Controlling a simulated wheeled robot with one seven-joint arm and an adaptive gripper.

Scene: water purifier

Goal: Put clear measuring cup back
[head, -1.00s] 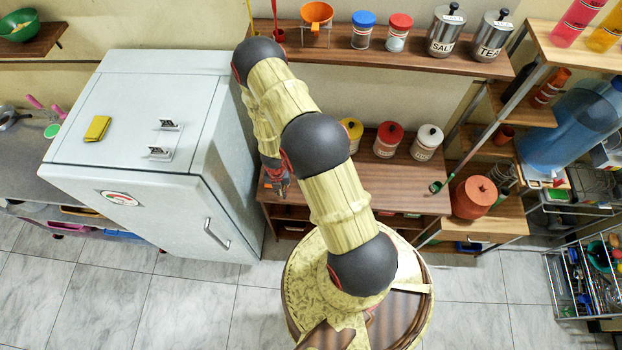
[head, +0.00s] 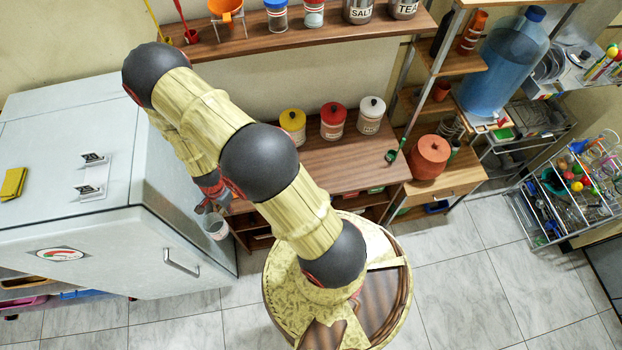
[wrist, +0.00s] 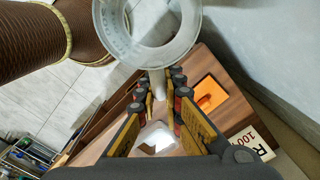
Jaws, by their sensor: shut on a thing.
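The clear measuring cup (wrist: 112,38) shows in the wrist view as a pale translucent ring with faint markings, at the top centre. My gripper (wrist: 161,88) is shut on its handle, with the cup beyond the fingertips. In the head view the cup (head: 216,229) hangs beneath my gripper (head: 207,203), between the white fridge and the low wooden cabinet. It is held in the air. My arm hides part of the cabinet top behind it.
The white fridge (head: 165,200) stands close on the left. The wooden cabinet (head: 345,165) bears several lidded jars. A wooden shelf (head: 300,38) runs above it. Shelving with a large blue water bottle (head: 503,65) and a wire rack (head: 570,190) stand right. Tiled floor is clear in front.

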